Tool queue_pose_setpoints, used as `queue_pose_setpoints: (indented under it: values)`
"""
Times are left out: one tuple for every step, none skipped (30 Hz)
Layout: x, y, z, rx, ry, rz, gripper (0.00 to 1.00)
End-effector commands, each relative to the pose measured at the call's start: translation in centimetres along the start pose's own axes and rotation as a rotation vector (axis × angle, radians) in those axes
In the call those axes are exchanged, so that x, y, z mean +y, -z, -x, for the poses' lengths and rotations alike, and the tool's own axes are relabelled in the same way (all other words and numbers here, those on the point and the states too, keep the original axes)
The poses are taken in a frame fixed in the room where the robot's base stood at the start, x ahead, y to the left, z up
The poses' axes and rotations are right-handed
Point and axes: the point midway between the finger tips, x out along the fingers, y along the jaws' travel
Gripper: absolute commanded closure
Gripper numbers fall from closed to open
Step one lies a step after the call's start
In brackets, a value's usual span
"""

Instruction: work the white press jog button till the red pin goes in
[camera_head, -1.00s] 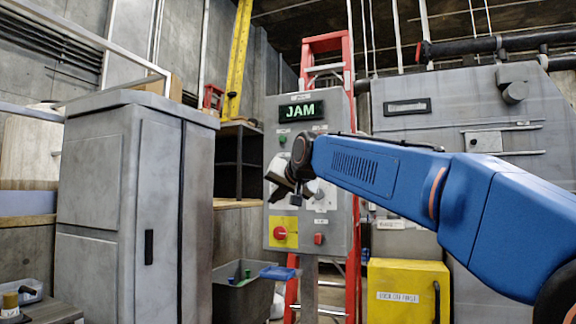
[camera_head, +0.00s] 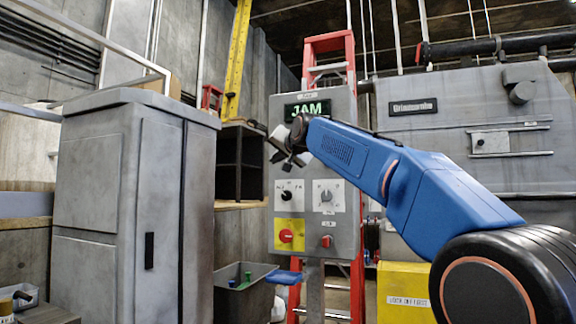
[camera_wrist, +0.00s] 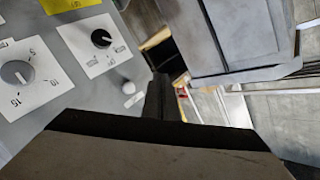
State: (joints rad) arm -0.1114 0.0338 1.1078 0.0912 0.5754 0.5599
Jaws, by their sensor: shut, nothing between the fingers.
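The grey control panel (camera_head: 345,160) has a lit display reading JAM (camera_head: 307,110). My gripper (camera_head: 281,147) is at the panel's upper left, just below the display, and covers the panel there. In the wrist view a small white button (camera_wrist: 129,88) sticks out of the panel face near a black selector's plate. My dark gripper fingers (camera_wrist: 160,95) show as one shut tip beside the white button, apart from it in the picture. Whether the tip is level with the button's face I cannot tell. I cannot make out a red pin in either view.
Below my gripper are a black selector (camera_head: 287,195), a grey dial (camera_head: 327,196), a red knob on yellow (camera_head: 286,236) and a red switch (camera_head: 326,241). A grey cabinet (camera_head: 120,195) stands left. A red ladder (camera_head: 350,80) is behind the panel.

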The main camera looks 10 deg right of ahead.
Motion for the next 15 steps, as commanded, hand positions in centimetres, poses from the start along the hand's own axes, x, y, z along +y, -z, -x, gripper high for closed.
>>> queue_pose_setpoints:
  values:
    - [0.1,0.0,-0.1,0.000,0.000,0.000,1.00]
    - [0.1,0.1,-0.1,0.000,-0.001,0.000,1.00]
    - [0.2,0.2,-0.2,0.000,-0.001,0.000,1.00]
    - [0.3,0.2,-0.4,0.000,-0.001,0.000,1.00]
    - [0.4,0.3,-0.5,0.000,-0.001,-0.001,1.00]
    - [0.6,0.5,-0.7,0.000,-0.001,-0.002,1.00]
    - [0.8,0.7,-1.0,0.000,-0.002,-0.002,1.00]
    - [0.9,0.8,-1.2,0.000,-0.003,-0.001,1.00]
    - [1.2,1.1,-1.5,0.000,-0.002,-0.001,1.00]
    - [1.3,1.2,-1.8,0.000,-0.002,-0.002,1.00]
    - [1.5,1.4,-2.0,0.000,-0.002,-0.001,1.00]
    - [1.8,1.7,-2.3,0.001,-0.002,0.000,1.00]
    - [1.9,1.9,-2.6,0.001,-0.001,-0.001,1.00]
    - [2.1,2.1,-2.9,0.001,-0.002,-0.001,1.00]
    - [2.4,2.3,-3.2,0.001,-0.002,-0.001,1.00]
